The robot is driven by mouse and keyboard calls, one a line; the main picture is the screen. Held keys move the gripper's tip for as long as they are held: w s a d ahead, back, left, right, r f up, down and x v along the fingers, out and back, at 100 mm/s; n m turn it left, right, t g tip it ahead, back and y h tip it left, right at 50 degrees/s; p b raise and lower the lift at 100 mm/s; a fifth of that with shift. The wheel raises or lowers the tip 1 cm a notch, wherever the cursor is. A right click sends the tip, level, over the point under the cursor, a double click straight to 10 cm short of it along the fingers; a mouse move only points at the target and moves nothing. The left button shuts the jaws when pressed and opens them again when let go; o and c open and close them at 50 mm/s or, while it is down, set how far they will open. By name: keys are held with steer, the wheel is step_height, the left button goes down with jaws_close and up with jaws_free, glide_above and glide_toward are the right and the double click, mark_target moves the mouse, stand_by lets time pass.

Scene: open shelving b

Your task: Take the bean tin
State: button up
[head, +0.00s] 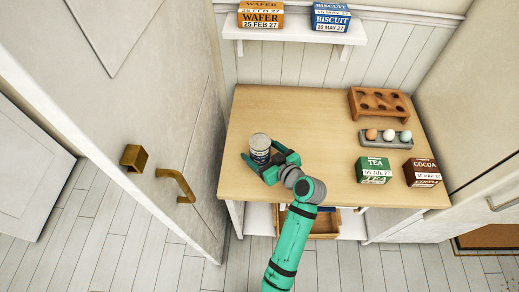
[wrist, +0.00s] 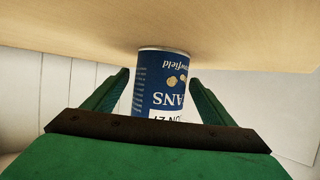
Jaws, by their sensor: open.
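The bean tin (head: 260,145) is a small blue can with a pale metal top, standing upright on the left part of the wooden counter. In the wrist view the tin (wrist: 163,82) shows upside down, with "ANS" lettering and a white label partly hidden by my gripper. My gripper (head: 264,165) is at the tin, its open fingers on either side of it. In the wrist view a gap shows between the tin and each finger of my gripper (wrist: 160,85).
On the counter's (head: 310,115) right are a green tea box (head: 374,170), a brown cocoa box (head: 422,172), an egg tray (head: 387,139) and a wooden holder (head: 380,103). Wafer (head: 260,14) and biscuit (head: 331,16) boxes stand on a wall shelf (head: 294,32). The counter's middle is clear.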

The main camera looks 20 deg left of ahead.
steer(key=c, duration=1.5)
